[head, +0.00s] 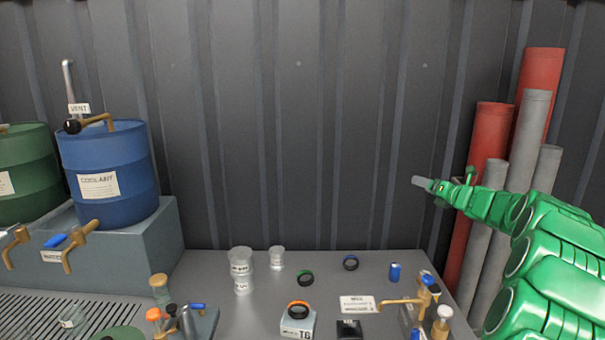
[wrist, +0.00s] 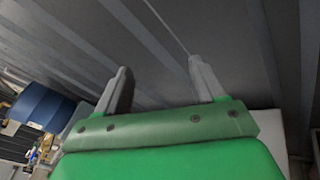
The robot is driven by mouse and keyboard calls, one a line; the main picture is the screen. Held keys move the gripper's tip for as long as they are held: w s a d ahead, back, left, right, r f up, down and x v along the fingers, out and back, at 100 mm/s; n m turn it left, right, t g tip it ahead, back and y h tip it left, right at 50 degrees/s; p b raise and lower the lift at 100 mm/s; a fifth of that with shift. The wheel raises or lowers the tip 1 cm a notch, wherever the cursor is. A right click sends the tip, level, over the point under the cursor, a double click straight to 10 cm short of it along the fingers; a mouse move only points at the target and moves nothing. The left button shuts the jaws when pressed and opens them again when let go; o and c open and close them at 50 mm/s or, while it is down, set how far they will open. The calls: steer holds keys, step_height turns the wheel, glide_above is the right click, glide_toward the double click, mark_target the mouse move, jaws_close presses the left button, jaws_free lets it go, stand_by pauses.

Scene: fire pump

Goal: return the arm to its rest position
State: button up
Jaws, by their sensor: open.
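My green arm reaches in from the right side of the head view. My gripper (head: 420,182) is at its tip, raised well above the bench and in front of the dark corrugated wall. In the wrist view my gripper (wrist: 158,82) shows two grey fingers spread apart with nothing between them. It touches no object that I can see.
Red and grey pipes (head: 520,140) stand upright behind my arm at the right. The grey bench (head: 215,310) below carries cups, rings, small bottles and a brass valve (head: 402,302). A blue drum (head: 105,175) stands at the left. The space before the wall is clear.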

step_height(320, 180, up, 7)
steer(key=s+a+m+t+h, duration=0.1)
steer(key=a+m+h, duration=0.25)
steer(key=m, duration=0.45)
steer(key=s+a+m+g+h, duration=0.2)
steer(key=s+m+h, duration=0.4)
steer(key=s+m, duration=0.25)
steer(key=s+a+f+m+g, duration=0.5)
steer(key=s+a+m, duration=0.1)
steer(key=s, duration=1.3)
steer(key=s+a+f+m+g+y, duration=0.1)
steer(key=s+a+f+m+g, duration=0.4)
steer(key=s, duration=1.4)
steer(key=s+a+f+m+g+y, duration=0.1)
steer(key=s+a+f+m+g, duration=0.4)
steer(key=s, duration=1.4)
steer(key=shift+a+f+m+g, duration=0.4)
steer(key=shift+a+f+m, duration=0.25)
steer(key=shift+a+m, duration=0.6)
